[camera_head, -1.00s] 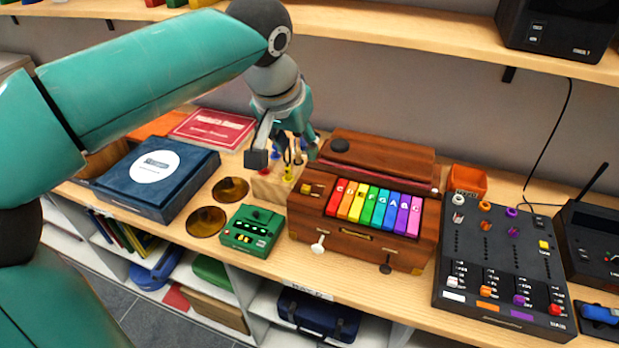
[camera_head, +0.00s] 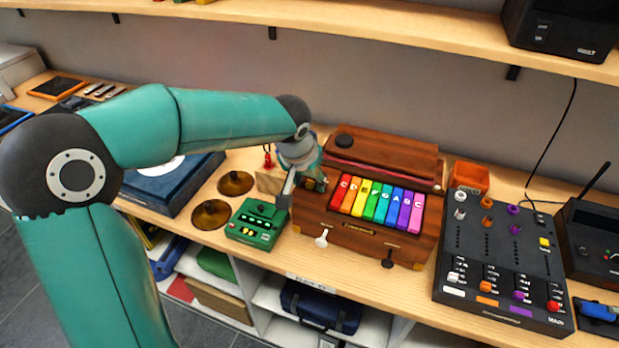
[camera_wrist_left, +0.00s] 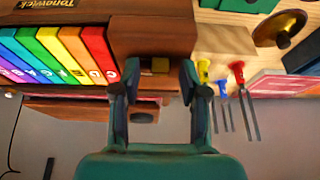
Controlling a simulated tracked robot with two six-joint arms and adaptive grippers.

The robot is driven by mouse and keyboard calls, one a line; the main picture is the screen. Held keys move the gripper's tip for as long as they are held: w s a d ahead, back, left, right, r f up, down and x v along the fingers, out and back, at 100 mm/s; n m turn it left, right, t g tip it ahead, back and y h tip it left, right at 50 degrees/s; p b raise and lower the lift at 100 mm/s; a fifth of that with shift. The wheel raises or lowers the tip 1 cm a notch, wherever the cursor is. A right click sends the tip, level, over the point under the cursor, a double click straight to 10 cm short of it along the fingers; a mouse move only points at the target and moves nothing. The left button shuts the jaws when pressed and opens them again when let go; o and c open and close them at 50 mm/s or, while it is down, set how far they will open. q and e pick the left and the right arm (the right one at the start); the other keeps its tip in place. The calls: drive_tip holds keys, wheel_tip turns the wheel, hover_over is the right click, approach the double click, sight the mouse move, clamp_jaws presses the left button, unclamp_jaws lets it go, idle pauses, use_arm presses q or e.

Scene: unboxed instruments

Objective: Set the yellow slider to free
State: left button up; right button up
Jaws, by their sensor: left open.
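The yellow slider (camera_wrist_left: 160,65) is a small dull-yellow block set in a dark slot of the wooden keyboard instrument (camera_head: 355,240), left of its rainbow keys. In the head view the slider is partly hidden by my left gripper (camera_head: 301,191). My left gripper is open and points down over the slot. In the left wrist view its two fingertips (camera_wrist_left: 153,78) stand either side of the slider, with gaps on both sides. I cannot tell whether they touch the wood. Any marking for "free" is not readable. My right gripper is not in view.
Colored keys (camera_head: 376,203) lie close to the right of the gripper. A green box (camera_head: 257,225) and brass cymbals (camera_head: 211,214) are to the left. A wooden block with colored-handled tools (camera_wrist_left: 222,88) is beside the instrument. A black mixer (camera_head: 500,265) stands at right.

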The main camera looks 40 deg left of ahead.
use_arm(q)
drive_tip(key=shift+f, duration=0.1)
clamp_jaws()
idle(0.4)
